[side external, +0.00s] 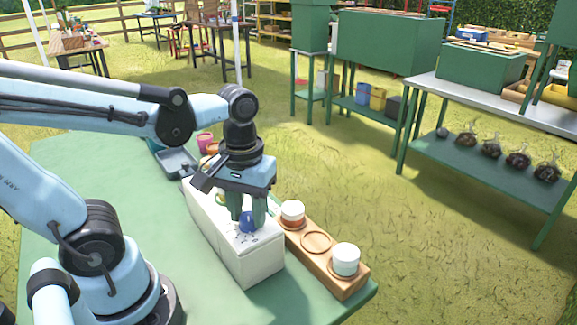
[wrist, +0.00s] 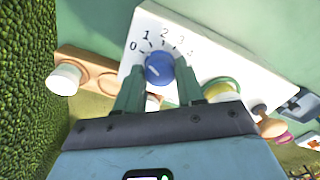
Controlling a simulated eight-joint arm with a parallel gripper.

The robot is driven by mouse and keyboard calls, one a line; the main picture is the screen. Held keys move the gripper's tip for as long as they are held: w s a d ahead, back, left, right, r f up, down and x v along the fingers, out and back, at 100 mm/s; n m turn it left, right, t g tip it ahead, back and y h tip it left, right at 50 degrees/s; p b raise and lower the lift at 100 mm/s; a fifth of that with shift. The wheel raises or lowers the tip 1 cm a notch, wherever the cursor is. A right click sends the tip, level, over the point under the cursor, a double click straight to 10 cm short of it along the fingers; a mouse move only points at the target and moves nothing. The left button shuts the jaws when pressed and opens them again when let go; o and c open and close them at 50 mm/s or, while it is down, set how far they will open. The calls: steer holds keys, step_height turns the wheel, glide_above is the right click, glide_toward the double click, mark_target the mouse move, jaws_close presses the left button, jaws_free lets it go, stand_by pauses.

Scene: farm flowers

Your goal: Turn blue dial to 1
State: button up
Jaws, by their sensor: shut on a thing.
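The blue dial (side external: 246,224) sits on the top face of a white box (side external: 252,262). In the wrist view the blue dial (wrist: 159,66) has printed marks 0 to 4 curving around its far side, with 0 at the left. A pale line shows on the dial, but I cannot tell which number it points to. My gripper (side external: 247,212) points down over the box, and its green fingers are shut on the dial from both sides. The gripper (wrist: 159,80) also shows in the wrist view, with one fingertip at each side of the dial.
A wooden holder (side external: 316,242) with white-topped jars (side external: 345,260) stands close to the box's right side. A yellow-green knob (wrist: 219,88) is farther along the box. A grey tray (side external: 177,163) lies beyond the box. The green table (side external: 120,185) is clear to the box's left.

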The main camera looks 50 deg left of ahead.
mark_target(249, 215)
steer(key=shift+m, duration=1.7)
steer(key=o, duration=1)
steer(key=shift+o, duration=0.2)
steer(key=shift+r, duration=0.1)
step_height(249, 215, up, 12)
steer(key=w+f+m+t, duration=0.3)
steer(key=w+f+t, duration=0.2)
steer(key=f, duration=0.5)
steer(key=shift+w+a+t, duration=0.3)
steer(key=shift+a+t, duration=0.15)
steer(key=shift+t, duration=0.65)
